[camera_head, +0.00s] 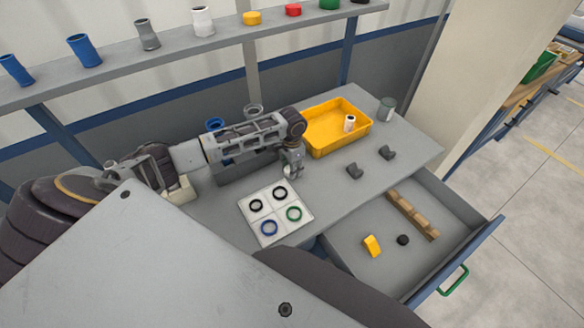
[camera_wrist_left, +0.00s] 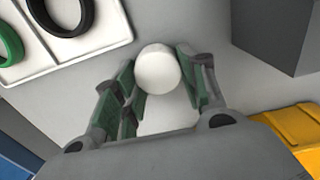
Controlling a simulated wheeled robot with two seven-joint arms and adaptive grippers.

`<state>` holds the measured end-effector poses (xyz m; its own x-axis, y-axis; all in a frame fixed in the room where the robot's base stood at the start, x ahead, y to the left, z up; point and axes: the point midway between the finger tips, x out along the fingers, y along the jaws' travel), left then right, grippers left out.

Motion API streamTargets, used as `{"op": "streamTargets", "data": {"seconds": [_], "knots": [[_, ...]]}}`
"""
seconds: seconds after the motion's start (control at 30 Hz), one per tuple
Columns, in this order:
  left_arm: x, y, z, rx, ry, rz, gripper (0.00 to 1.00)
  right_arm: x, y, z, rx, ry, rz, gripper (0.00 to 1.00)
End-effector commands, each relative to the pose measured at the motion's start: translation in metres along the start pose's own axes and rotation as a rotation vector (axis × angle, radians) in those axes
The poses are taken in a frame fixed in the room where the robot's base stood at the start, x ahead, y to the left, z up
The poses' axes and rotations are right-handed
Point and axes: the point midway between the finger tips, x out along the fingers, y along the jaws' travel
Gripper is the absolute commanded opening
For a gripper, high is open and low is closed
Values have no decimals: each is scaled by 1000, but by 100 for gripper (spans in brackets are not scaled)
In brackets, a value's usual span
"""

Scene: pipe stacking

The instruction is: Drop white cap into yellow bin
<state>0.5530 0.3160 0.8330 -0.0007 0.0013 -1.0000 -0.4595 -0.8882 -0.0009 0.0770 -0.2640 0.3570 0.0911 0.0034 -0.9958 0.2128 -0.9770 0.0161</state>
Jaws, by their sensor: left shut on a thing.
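The white cap (camera_wrist_left: 158,68) is round and sits between the fingertips of my left gripper (camera_head: 291,168), which is shut on it. The gripper points down over the table, between the white ring tray (camera_head: 246,207) and the yellow bin (camera_head: 322,151). In the head view the cap is small and mostly hidden by the fingers. The bin is to the upper right of the gripper and holds a white pipe piece (camera_head: 349,122). A corner of the bin also shows in the wrist view (camera_wrist_left: 300,125). My right gripper is not in view.
The tray holds black, blue and green rings. Two dark brackets (camera_head: 354,171) and a grey cylinder (camera_head: 386,108) stand on the table. An open drawer (camera_head: 370,220) at the front right holds a yellow piece and a black piece. A shelf above holds pipes and caps.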

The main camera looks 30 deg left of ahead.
Motion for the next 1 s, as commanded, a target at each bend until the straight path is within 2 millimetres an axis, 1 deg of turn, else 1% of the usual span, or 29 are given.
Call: {"op": "streamTargets", "data": {"seconds": [0.4,0.43,0.57,0.6,1.0], "knots": [[3,0,0,1,0,0,29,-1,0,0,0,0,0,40],[3,0,0,1,1,0,44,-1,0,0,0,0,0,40],[3,0,0,1,1,0,61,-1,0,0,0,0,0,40],[3,0,0,1,1,0,63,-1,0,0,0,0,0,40],[1,0,0,1,1,0,63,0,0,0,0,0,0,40]]}}
